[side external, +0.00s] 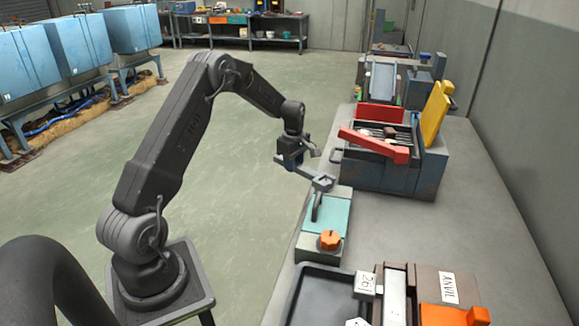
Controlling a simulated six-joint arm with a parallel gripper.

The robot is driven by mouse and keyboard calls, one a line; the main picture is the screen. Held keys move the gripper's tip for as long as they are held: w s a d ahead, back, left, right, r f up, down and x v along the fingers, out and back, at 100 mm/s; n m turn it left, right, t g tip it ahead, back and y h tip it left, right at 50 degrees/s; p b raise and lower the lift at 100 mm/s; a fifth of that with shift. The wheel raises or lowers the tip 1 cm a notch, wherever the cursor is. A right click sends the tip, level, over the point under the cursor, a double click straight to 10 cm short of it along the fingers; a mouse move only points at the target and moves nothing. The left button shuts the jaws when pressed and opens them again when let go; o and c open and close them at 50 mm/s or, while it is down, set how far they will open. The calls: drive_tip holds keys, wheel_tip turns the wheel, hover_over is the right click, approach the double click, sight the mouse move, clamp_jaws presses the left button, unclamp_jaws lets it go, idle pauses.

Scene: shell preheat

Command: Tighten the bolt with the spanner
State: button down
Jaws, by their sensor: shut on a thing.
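My gripper (291,163) is shut on a grey spanner (308,174) at the near-left edge of the workbench. The spanner reaches out to the right and slightly down from my gripper. Its head (324,183) is over the far end of a teal-topped block (338,212). The bolt cannot be made out; the spanner head may be hiding it. I cannot tell whether the spanner head is seated around a bolt or only above the block.
The block carries a dark upright handle (317,207) and an orange knob (330,239). A toolbox with red parts (392,175) stands behind on the workbench (480,210). A dark tray (320,298) and an ANVIL-labelled unit (425,284) are in front. The bench's right side is clear.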

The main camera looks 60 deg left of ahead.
drive_tip(key=w+m, duration=0.2)
drive_tip(key=w, duration=0.1)
drive_tip(key=shift+a, duration=0.35)
drive_tip(key=shift+r, duration=0.1)
wheel_tip(320, 180, up, 6)
idle(0.9)
idle(0.3)
